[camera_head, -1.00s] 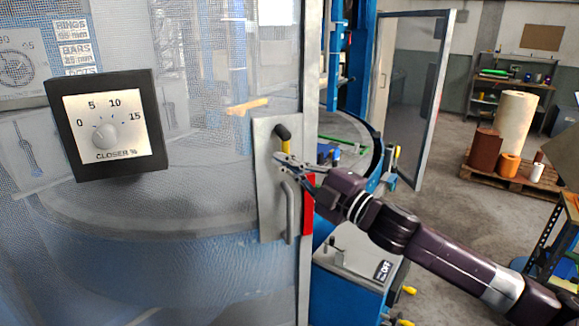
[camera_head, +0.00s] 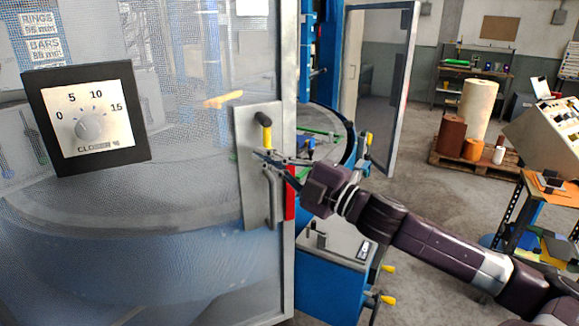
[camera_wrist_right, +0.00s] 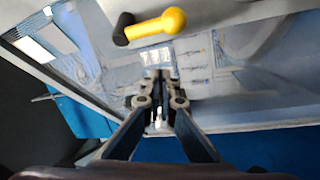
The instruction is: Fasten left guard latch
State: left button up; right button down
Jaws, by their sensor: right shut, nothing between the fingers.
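The left guard is a mesh door (camera_head: 200,250) with a pale latch plate (camera_head: 246,195) near its right edge. A yellow-and-black latch handle (camera_head: 263,120) is on the upper part of the plate, above a grey pull bar (camera_head: 271,200). My right gripper (camera_head: 262,155) is shut and empty just below the latch handle, in front of the plate. In the right wrist view the latch handle (camera_wrist_right: 158,25) lies beyond the closed fingertips (camera_wrist_right: 159,78), with a gap in the picture between them. My left gripper is out of view.
A dial box (camera_head: 88,118) marked CLOSER % is at the left. Another framed guard (camera_head: 380,85) stands behind. A blue-sided cabinet (camera_head: 330,275) is below my arm. Open floor lies to the right.

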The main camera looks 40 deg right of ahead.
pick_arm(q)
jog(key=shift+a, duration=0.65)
pick_arm(e)
jog(key=r+v, duration=0.1)
jog(key=v, duration=0.5)
jog(key=shift+d, duration=0.1)
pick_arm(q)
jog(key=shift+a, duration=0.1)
